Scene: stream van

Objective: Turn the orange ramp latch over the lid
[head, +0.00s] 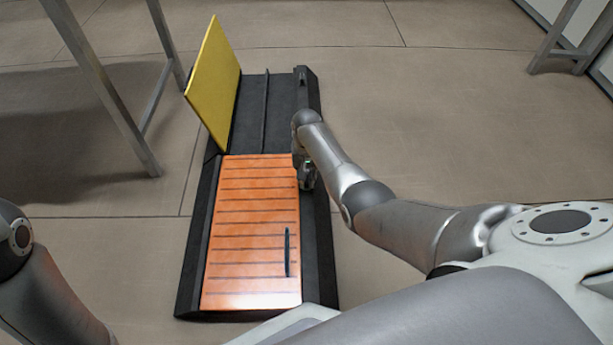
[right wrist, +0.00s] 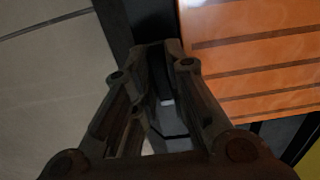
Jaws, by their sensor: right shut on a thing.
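The orange ramp lid (head: 251,215) lies flat and closed on the near part of the black ramp base (head: 192,255). A thin dark handle (head: 287,252) shows on it. My right gripper (head: 307,182) is at the right rim of the base, beside the lid's far right corner. It is shut on the orange ramp latch, which the fingers mostly hide. In the right wrist view the fingers (right wrist: 155,52) meet over the dark rim, with the orange lid (right wrist: 250,50) to the right. My left gripper is out of view; only part of my left arm shows.
A yellow lid (head: 215,82) stands open on the far section, its dark channels (head: 268,110) bare. A small dark latch (head: 302,75) stands at that section's far right. Metal table legs (head: 105,95) stand at left and upper right. The floor right of the ramp is clear.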

